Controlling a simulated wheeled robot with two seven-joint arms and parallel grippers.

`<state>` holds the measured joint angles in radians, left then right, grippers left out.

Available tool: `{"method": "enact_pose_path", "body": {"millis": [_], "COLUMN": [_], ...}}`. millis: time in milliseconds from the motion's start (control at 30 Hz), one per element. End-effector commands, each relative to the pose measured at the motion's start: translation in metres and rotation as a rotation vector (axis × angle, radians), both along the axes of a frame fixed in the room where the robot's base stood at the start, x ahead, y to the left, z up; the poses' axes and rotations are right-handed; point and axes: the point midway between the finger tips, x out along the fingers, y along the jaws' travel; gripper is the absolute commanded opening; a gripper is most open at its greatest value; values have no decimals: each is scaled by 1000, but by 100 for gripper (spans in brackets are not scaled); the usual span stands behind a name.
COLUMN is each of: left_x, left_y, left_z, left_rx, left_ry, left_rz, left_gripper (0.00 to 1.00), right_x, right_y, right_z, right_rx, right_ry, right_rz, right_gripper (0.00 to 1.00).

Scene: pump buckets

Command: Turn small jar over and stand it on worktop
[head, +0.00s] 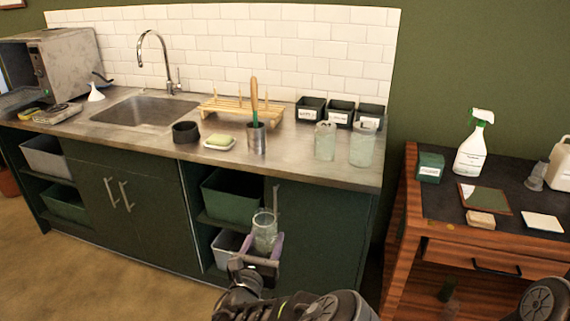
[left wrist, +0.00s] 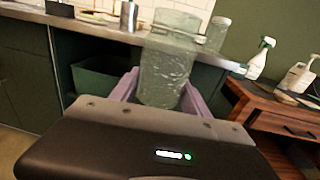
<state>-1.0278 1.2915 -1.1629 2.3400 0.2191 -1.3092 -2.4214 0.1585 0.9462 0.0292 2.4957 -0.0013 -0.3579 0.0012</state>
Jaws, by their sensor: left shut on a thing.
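A clear, pale-green glass jar (head: 264,232) is between the fingers of my left gripper (head: 258,262), which is shut on it. The jar is held in front of the lower cabinet, below the worktop (head: 300,165) edge and clear of it. In the left wrist view the jar (left wrist: 165,78) stands roughly upright between the two lilac fingers (left wrist: 160,92). I cannot tell clearly which end is its mouth. Two similar glass jars, a left one (head: 325,141) and a right one (head: 363,145), stand on the worktop's right part. My right gripper is not in view.
Three black labelled bins (head: 341,112) stand behind the jars. A metal cup (head: 256,138) with tools, a soap dish (head: 220,143) and a black bowl (head: 186,132) stand further left. Some front worktop is bare. A wooden side table (head: 398,250) stands at the right.

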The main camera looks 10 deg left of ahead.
Motion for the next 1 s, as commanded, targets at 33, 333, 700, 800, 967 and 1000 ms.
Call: {"method": "enact_pose_path", "body": {"millis": [33, 333, 700, 800, 967, 1000], "left_x": [0, 1, 86, 121, 154, 159], "left_y": [0, 0, -11, -3, 20, 25], "left_z": [1, 0, 16, 52, 108, 119], "left_rx": [0, 0, -9, -6, 1, 2], "left_ry": [-2, -2, -17, -18, -13, -12], "left_rz": [1, 0, -64, -91, -106, -107], "left_gripper": [5, 5, 5, 5, 5, 5], "right_x": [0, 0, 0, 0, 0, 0], "right_y": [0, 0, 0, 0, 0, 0], "right_z": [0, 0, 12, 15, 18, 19], "right_rx": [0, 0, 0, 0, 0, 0], "right_ry": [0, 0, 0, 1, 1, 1], "right_rz": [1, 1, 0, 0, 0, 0], "right_gripper": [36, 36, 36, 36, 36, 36]}}
